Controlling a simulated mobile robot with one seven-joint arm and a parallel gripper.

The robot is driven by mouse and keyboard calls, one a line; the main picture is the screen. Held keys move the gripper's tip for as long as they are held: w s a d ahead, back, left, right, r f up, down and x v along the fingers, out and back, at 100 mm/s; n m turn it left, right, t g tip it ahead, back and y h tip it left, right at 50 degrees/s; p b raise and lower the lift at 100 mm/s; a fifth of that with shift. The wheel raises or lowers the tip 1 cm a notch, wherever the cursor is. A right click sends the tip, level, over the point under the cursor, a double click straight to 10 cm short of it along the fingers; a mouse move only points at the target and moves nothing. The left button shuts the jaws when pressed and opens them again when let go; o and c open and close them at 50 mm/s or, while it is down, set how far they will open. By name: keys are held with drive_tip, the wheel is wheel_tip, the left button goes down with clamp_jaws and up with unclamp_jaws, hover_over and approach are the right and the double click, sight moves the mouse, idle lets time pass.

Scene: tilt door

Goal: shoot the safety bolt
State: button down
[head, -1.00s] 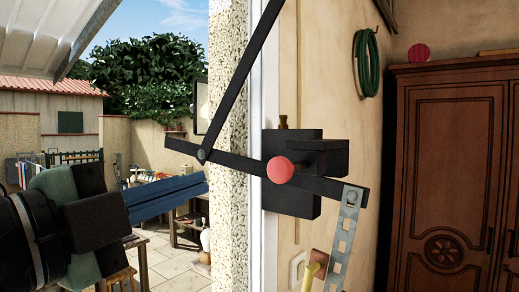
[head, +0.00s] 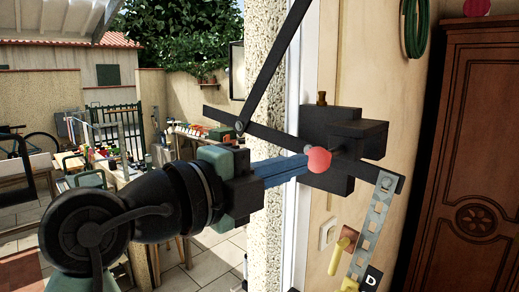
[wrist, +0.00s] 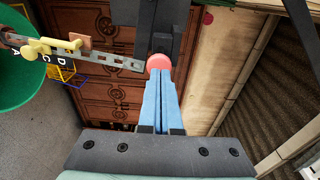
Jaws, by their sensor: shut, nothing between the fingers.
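A black block (head: 318,125) is fixed to the wall beside the door frame, with a small brass pin on its top (head: 322,98). A red round knob (head: 319,160) sits in front of the block; it also shows in the wrist view (wrist: 159,62). I cannot tell which part is the safety bolt. A black bar (head: 270,133) runs past the block, joined to a slanting black rod (head: 272,72). My gripper (head: 306,165) is shut and empty, its blue fingertips at the knob, touching or nearly so. In the wrist view the fingertips (wrist: 158,76) lie just below the knob.
A perforated metal strip (head: 375,215) hangs from the bar's right end, near a yellow handle (head: 342,252). A wooden wardrobe (head: 480,150) stands at the right. A green hose (head: 414,28) hangs on the wall. The wrist view shows a green bucket (wrist: 14,80).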

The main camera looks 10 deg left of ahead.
sight(313, 159)
drive_tip(key=shift+p+x, duration=0.3)
drive_tip(key=shift+x, duration=0.55)
drive_tip(key=b+x, duration=0.1)
drive_tip(key=x, duration=0.3)
drive_tip(key=shift+w+b, duration=0.3)
drive_tip(key=shift+b, duration=0.1)
drive_tip(key=shift+s+r, duration=0.2)
drive_tip(key=shift+w, duration=0.1)
drive_tip(key=shift+f, duration=0.15)
